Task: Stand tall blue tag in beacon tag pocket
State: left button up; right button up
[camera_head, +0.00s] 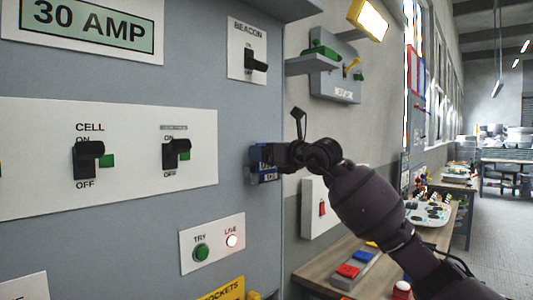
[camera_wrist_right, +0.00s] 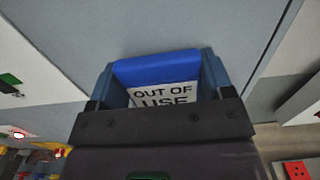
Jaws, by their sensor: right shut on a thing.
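My right gripper (camera_head: 275,157) is shut on a blue tag (camera_head: 266,177) at the right edge of the grey panel. In the right wrist view the tag (camera_wrist_right: 155,68) has a bright blue top and a white face reading "OUT OF USE". The beacon switch (camera_head: 254,58) is above on the panel. My left gripper is out of view.
The panel also carries the cell switch (camera_head: 88,160), a second switch (camera_head: 176,152) and a plate with a green button and lit red lamp (camera_head: 231,241). A workbench (camera_head: 330,268) stands below my right arm.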

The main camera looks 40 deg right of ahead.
jog(key=o, duration=0.9)
jog(key=shift+f, duration=0.1)
